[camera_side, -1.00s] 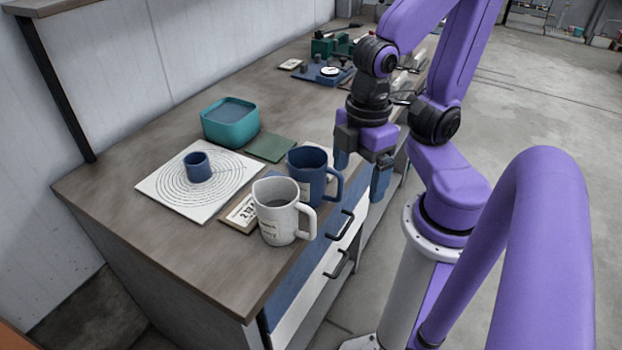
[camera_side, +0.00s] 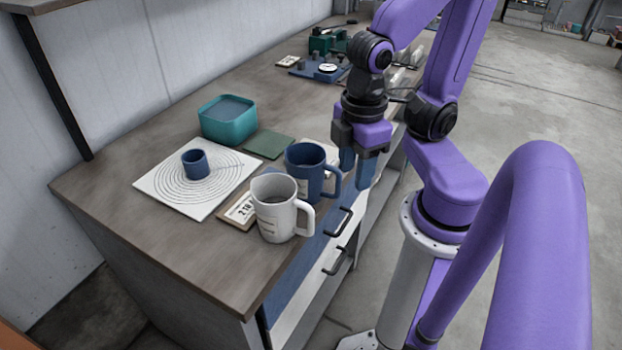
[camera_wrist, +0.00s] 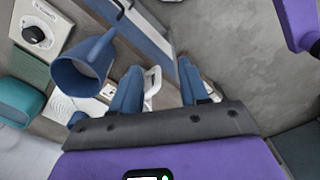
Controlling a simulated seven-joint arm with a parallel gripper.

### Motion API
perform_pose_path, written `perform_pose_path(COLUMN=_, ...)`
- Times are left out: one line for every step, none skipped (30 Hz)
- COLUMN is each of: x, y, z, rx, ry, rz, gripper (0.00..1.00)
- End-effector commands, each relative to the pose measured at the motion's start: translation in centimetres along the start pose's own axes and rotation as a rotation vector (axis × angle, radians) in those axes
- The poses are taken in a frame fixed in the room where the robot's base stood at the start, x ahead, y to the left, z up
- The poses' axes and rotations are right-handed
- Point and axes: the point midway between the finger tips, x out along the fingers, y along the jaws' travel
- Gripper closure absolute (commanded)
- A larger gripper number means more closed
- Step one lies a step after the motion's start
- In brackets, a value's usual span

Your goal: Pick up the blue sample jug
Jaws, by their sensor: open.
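The blue jug (camera_side: 306,176) stands upright near the front edge of the bench, its handle pointing right toward my arm. My gripper (camera_side: 356,170) points down just right of the jug and its handle, over the bench edge. The jaws are open and nothing is held. In the wrist view the jug (camera_wrist: 82,72) lies left of my gripper (camera_wrist: 160,88), outside the space between the fingers. Whether a finger touches the handle cannot be told.
A white mug (camera_side: 275,210) stands close in front of the jug; a framed label (camera_side: 240,210) lies beside them. A small blue cup (camera_side: 195,164) sits on a ringed white sheet (camera_side: 165,190). A teal tub (camera_side: 227,128) and a green mat (camera_side: 269,145) are behind.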

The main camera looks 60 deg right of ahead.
Motion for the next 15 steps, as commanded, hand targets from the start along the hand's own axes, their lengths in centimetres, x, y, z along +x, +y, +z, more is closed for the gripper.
perform_pose_path(x=-0.1, y=0.1, z=-0.1, rx=0.064, ry=-0.009, rz=0.007, gripper=0.56)
perform_pose_path(x=-0.1, y=0.2, z=-0.2, rx=0.114, ry=-0.016, rz=0.012, gripper=0.56)
perform_pose_path(x=-0.2, y=0.3, z=-0.3, rx=0.185, ry=-0.025, rz=0.022, gripper=0.56)
perform_pose_path(x=-0.3, y=0.5, z=-0.3, rx=0.241, ry=-0.031, rz=0.029, gripper=0.56)
perform_pose_path(x=-0.3, y=0.6, z=-0.4, rx=0.299, ry=-0.038, rz=0.037, gripper=0.56)
perform_pose_path(x=-0.5, y=0.7, z=-0.5, rx=0.375, ry=-0.044, rz=0.048, gripper=0.56)
perform_pose_path(x=-0.5, y=0.8, z=-0.6, rx=0.432, ry=-0.049, rz=0.057, gripper=0.56)
perform_pose_path(x=-0.6, y=0.9, z=-0.6, rx=0.489, ry=-0.053, rz=0.067, gripper=0.56)
perform_pose_path(x=-0.7, y=1.1, z=-0.7, rx=0.565, ry=-0.058, rz=0.08, gripper=0.56)
perform_pose_path(x=-0.8, y=1.2, z=-0.8, rx=0.623, ry=-0.062, rz=0.091, gripper=0.56)
perform_pose_path(x=-0.8, y=1.3, z=-0.9, rx=0.68, ry=-0.065, rz=0.101, gripper=0.56)
perform_pose_path(x=-1.0, y=1.4, z=-1.0, rx=0.757, ry=-0.067, rz=0.115, gripper=0.56)
perform_pose_path(x=-1.0, y=1.5, z=-1.0, rx=0.814, ry=-0.068, rz=0.127, gripper=0.56)
perform_pose_path(x=-1.1, y=1.6, z=-1.1, rx=0.871, ry=-0.068, rz=0.139, gripper=0.56)
perform_pose_path(x=-1.2, y=1.8, z=-1.2, rx=0.947, ry=-0.068, rz=0.156, gripper=0.56)
